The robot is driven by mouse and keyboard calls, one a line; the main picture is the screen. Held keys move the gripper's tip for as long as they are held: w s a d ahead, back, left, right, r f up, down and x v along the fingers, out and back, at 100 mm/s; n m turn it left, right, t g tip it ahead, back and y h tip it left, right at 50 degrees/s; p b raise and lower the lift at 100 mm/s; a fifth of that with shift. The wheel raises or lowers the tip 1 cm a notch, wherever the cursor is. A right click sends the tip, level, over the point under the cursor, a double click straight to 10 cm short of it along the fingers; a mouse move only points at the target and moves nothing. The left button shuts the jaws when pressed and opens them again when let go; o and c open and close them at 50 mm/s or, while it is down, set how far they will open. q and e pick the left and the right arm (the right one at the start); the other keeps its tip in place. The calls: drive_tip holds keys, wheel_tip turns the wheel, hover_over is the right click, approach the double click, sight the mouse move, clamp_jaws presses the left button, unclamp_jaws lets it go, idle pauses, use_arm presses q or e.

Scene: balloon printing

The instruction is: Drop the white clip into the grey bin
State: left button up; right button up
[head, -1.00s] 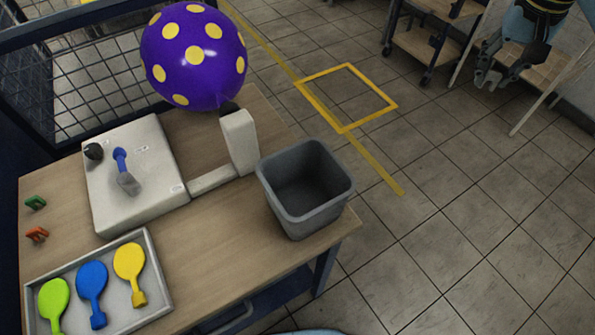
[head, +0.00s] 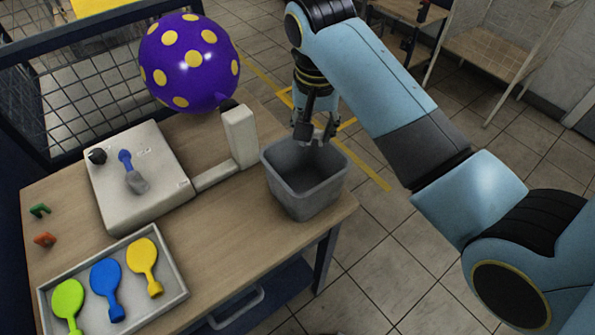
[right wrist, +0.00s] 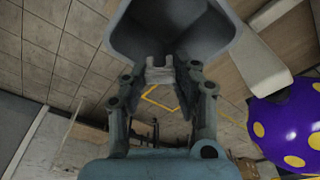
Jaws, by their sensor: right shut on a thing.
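The grey bin (head: 305,203) stands upright at the right end of the wooden table, its mouth open upward. My right gripper (head: 315,133) hangs fingers down over the back part of the bin's mouth. In the right wrist view, the fingertips of my right gripper (right wrist: 160,78) are shut on the small white clip (right wrist: 159,72), and the bin (right wrist: 170,35) is close by it. In the head view the clip is too small to make out well between the fingers. My left gripper is not in view.
A purple balloon with yellow dots (head: 189,62) is on the white printing machine's post (head: 240,137). Green (head: 39,210) and orange (head: 45,240) clips lie on the table (head: 235,230).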

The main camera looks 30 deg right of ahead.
wheel_tip(320, 180, down, 3)
drive_tip(key=shift+f, duration=0.15)
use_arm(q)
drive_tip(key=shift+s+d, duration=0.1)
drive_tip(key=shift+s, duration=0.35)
use_arm(e)
drive_tip(key=shift+f, duration=0.85)
drive_tip(key=o, duration=1.1)
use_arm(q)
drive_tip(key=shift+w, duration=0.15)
use_arm(e)
wheel_tip(320, 180, up, 12)
drive_tip(key=s+a, duration=0.1)
drive_tip(key=shift+s, duration=0.15)
drive_tip(key=shift+f, duration=0.1)
